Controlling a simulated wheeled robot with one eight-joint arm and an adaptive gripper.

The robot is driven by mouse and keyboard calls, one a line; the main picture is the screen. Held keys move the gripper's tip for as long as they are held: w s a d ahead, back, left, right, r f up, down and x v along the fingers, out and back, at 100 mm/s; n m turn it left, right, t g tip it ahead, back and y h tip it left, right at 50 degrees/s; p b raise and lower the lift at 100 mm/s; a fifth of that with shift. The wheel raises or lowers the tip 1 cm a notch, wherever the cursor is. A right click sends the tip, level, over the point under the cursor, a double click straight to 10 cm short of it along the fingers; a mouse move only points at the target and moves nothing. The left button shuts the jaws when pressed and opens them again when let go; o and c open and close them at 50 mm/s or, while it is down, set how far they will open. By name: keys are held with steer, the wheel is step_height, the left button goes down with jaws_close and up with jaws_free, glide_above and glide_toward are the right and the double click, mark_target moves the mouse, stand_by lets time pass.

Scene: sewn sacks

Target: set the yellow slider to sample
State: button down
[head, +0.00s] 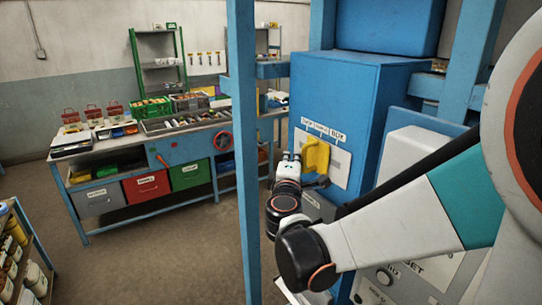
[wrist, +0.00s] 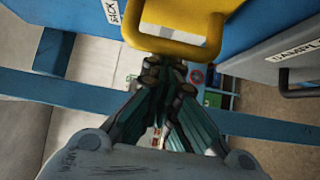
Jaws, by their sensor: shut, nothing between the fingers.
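The yellow slider (head: 316,156) is on a pale panel (head: 341,166) on the front of the blue machine. It stands below the left and middle of three small labels (head: 321,129); which one it is set to I cannot tell. In the wrist view the yellow slider (wrist: 207,45) is a thick loop handle across the top. My gripper (head: 291,158) is just left of the slider in the head view. In the wrist view my gripper (wrist: 164,68) is shut, its fingertips at the loop's lower edge. Whether they touch it I cannot tell.
A drawer labelled sample (wrist: 298,50) with a dark handle is close at right in the wrist view. A blue post (head: 243,150) stands left of my arm. A workbench (head: 150,150) with bins is farther left. Open floor (head: 170,245) lies before it.

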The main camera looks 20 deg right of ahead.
stand_by(0.4)
steer(key=w+a+b, duration=0.1)
steer(key=w+a, duration=0.1)
steer(key=w, duration=0.2)
steer(key=d+v, duration=0.1)
steer(key=v, duration=0.9)
steer(key=s+d+f+m+g+y+b, duration=0.1)
steer(key=s+f+m+g+y+b, duration=0.25)
steer(key=f, duration=0.55)
steer(key=s+d+f+m+g+h+b, duration=0.1)
steer(key=s+f+m+g+b, duration=0.2)
steer(key=s+f+m+b, duration=0.35)
steer(key=s+a+f+m+g+y+b, duration=0.1)
steer(key=s+a+f+y+b, duration=0.2)
steer(key=s+a+f, duration=0.1)
steer(key=s+a+f+m+g+y+b, duration=0.1)
steer(key=s+a+f+y+b, duration=0.2)
steer(key=s+f, duration=0.3)
step_height(320, 180, down, 3)
steer(key=shift+a+r+b, duration=0.1)
steer(key=shift+a+b, duration=0.55)
steer(key=shift+a, duration=0.15)
